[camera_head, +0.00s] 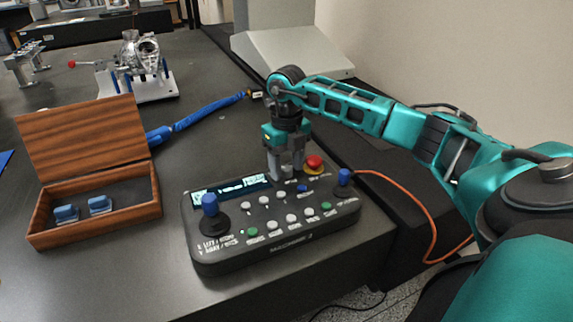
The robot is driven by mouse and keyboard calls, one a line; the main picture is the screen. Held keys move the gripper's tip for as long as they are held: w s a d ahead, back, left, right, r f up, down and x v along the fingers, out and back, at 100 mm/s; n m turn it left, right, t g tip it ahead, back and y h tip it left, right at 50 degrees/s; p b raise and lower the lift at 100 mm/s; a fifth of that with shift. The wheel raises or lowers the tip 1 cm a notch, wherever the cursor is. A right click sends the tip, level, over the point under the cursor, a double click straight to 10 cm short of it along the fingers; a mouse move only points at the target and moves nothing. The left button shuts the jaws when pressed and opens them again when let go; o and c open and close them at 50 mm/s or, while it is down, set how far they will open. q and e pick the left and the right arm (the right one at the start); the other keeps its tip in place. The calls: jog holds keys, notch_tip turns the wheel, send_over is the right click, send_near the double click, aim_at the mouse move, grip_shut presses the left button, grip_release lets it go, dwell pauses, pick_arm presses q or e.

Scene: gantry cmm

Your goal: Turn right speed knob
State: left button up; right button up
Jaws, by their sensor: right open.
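A dark control pendant (290,253) lies on the table. A small blue-topped knob (344,177) stands at its right end, and a taller blue joystick (209,204) stands at its left end. I cannot tell from any readable label which control is the speed knob. My right gripper (285,173) points down over the pendant's back edge, between the display (232,190) and the red stop button (314,162). Its fingers are open and hold nothing visible. It is left of the blue-topped knob and apart from it. My left gripper is not in view.
An open wooden box (95,215) with blue-topped pieces stands left of the pendant. A metal part on a white fixture (140,75) and a blue hose (205,112) lie behind. An orange cable (418,205) runs off the pendant's right end. The table's front left is clear.

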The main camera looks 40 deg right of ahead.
grip_shut()
dwell(0.5)
